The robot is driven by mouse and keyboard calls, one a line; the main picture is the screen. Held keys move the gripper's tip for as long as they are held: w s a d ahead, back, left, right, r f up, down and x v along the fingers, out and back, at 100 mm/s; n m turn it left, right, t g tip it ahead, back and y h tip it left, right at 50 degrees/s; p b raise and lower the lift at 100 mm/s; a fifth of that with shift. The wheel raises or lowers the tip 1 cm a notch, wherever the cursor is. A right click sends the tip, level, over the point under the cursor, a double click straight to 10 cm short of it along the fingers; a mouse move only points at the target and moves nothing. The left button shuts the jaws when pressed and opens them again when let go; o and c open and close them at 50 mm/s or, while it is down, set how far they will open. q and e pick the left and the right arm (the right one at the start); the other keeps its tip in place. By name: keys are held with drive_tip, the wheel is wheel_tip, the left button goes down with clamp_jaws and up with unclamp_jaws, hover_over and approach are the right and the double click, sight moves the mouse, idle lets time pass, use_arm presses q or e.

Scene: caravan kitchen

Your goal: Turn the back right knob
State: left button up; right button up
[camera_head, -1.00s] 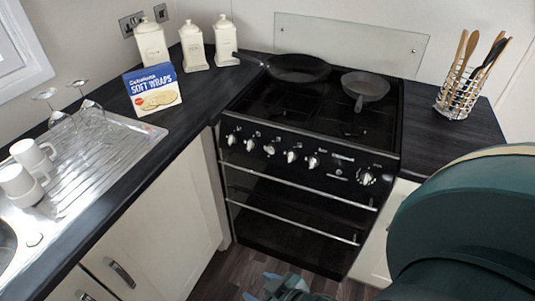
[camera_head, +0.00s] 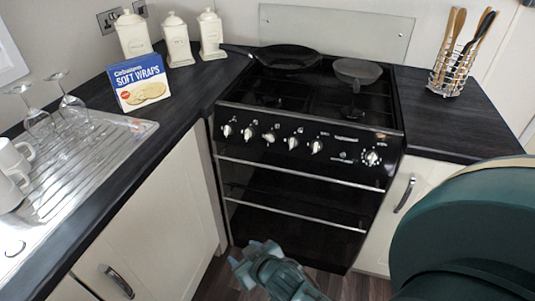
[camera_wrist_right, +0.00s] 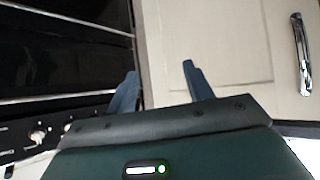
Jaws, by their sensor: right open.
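A row of several silver knobs runs along the front panel of the black cooker (camera_head: 300,180) in the head view. They include a left one (camera_head: 227,131), a middle one (camera_head: 292,142), one right of middle (camera_head: 316,147) and a larger one set apart at the far right (camera_head: 372,158). Their markings are too small to read. My right gripper (camera_head: 248,254) is low in front of the cooker, apart from the knobs. In the right wrist view its fingers (camera_wrist_right: 159,70) are spread and empty. A knob (camera_wrist_right: 38,134) shows there at lower left. My left gripper is out of view.
Two pans, one back left (camera_head: 288,57) and one right (camera_head: 357,70), stand on the hob. Oven rails (camera_head: 300,173) cross the cooker front. A utensil holder (camera_head: 448,75) stands on the right worktop; a soft wraps box (camera_head: 142,83) stands left. Floor shows below the cooker.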

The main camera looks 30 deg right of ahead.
drive_tip(key=w+d+f+m+h+b, duration=0.2)
drive_tip(key=w+f+b, duration=0.2)
drive_tip(key=w+b, duration=0.3)
drive_tip(key=m+h+b, duration=1.4)
drive_tip(key=m+b, duration=0.1)
drive_tip(key=b, duration=0.4)
approach(269, 139)
drive_tip(key=shift+g, duration=0.4)
drive_tip(key=x, duration=0.4)
drive_tip(key=b+x, duration=0.1)
drive_tip(key=x, duration=0.3)
drive_tip(key=shift+w+d+r, duration=0.25)
drive_tip(key=shift+w, duration=0.15)
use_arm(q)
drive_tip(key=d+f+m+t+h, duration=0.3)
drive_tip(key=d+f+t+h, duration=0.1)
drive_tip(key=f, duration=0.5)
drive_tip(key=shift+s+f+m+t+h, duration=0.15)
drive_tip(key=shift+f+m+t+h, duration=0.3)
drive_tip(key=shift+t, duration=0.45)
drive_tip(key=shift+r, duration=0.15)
